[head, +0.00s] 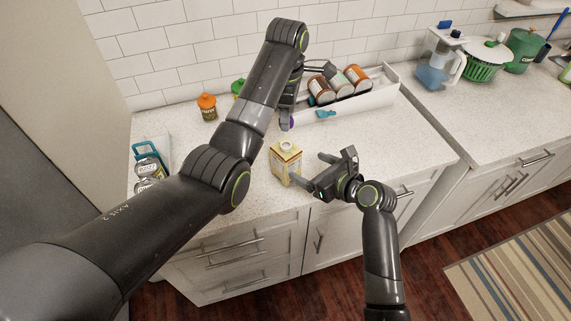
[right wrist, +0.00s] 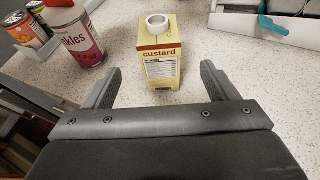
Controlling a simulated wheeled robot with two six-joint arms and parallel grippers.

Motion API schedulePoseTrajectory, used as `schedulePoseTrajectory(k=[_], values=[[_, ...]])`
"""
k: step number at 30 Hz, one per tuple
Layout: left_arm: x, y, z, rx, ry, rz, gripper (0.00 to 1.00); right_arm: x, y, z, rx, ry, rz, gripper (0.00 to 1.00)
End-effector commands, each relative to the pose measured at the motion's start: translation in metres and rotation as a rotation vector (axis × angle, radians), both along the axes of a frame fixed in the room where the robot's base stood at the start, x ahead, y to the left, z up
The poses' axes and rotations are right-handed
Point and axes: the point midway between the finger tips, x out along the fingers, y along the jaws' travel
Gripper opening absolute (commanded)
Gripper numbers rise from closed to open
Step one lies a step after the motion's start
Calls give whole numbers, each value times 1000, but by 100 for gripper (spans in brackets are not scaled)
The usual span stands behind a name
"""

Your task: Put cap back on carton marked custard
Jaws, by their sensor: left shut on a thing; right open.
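The cream and yellow carton marked custard (head: 286,163) stands upright near the counter's front edge. In the right wrist view the custard carton (right wrist: 160,62) shows an open white spout on top with no cap on it. My left gripper (head: 288,118) is above and behind the carton, shut on a small purple thing (head: 291,122) that looks like a cap; the fingers partly hide it. My right gripper (head: 313,170) is open, its fingers pointing at the carton from the right. In its wrist view the carton is centred between the fingertips and slightly beyond them.
A white tray (head: 372,102) with several cans lies at the back, a teal object (head: 326,114) at its front. An orange-lidded jar (head: 207,108) and a green-lidded one (head: 238,87) stand near the wall. A pink-labelled container (right wrist: 76,36) stands left of the carton.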

Motion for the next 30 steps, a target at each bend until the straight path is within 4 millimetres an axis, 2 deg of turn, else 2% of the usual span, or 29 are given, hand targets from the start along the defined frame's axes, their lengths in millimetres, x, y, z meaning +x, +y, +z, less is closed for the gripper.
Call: schedulePoseTrajectory(k=[18, 30], values=[[0, 0, 0, 0, 0, 0, 10, 61, 53, -33, 0, 1, 2, 80], [0, 0, 0, 0, 0, 0, 10, 80, 69, -44, -1, 0, 1, 80]])
